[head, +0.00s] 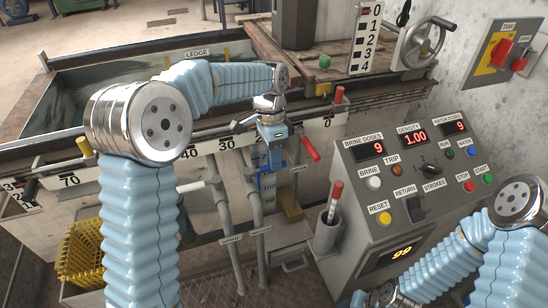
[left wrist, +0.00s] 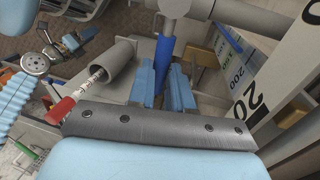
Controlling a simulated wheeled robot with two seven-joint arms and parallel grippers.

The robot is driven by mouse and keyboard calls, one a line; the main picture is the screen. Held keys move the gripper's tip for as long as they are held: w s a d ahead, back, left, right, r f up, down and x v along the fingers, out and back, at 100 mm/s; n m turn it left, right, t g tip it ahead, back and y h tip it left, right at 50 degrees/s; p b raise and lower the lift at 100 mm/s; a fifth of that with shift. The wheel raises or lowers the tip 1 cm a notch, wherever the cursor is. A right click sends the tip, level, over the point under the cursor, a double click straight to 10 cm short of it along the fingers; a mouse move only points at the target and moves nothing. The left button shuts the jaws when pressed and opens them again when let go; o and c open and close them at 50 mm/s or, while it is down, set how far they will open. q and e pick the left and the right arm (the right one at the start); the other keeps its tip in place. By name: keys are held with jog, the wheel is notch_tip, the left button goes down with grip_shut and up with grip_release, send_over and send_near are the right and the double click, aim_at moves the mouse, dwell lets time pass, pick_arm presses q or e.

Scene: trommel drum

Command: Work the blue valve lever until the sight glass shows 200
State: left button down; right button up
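The blue valve lever (left wrist: 166,55) stands between the two light-blue fingers of my left gripper (left wrist: 161,82) in the left wrist view. The fingers sit close on both sides of it and appear closed on it. In the head view my left gripper (head: 272,139) points down at the pipework, and only a little blue of the lever shows below it. The sight glass (head: 268,187) is partly hidden under the gripper; its 100 and 50 marks show. Its 200 mark shows in the left wrist view (left wrist: 239,79); the liquid level is unclear. My right gripper (left wrist: 78,41) is small; its opening is unclear.
A control panel (head: 385,190) with buttons and red displays stands right of the valve. A grey holder (head: 328,232) with a red-ended stick is between them. A red-handled lever (head: 310,148) is close to my left gripper. The numbered rail (head: 205,147) runs above the pipes.

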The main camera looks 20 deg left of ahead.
dwell(0.4)
pick_arm(q)
jog(key=shift+s+d+r+m+p, duration=0.15)
jog(key=shift+s+m+p, duration=0.1)
jog(key=shift+m+p, duration=0.2)
jog(key=shift+s+d+m+y+p, duration=0.2)
jog(key=shift+s+m+p, duration=0.35)
jog(key=shift+m, duration=0.35)
jog(key=shift+s+d+m+y+p, duration=0.2)
jog(key=shift+s+m+p, duration=0.3)
jog(key=shift+m, duration=0.45)
jog(key=shift+s+d+m+y+p, duration=0.2)
jog(key=shift+s+m+p, duration=0.35)
jog(key=shift+m, duration=0.35)
jog(key=c, duration=1.1)
grip_release()
jog(key=shift+o, duration=0.2)
notch_tip(320, 180, up, 13)
jog(key=w+p, duration=0.2)
jog(key=shift+w+r, duration=0.15)
jog(key=shift+w, duration=0.25)
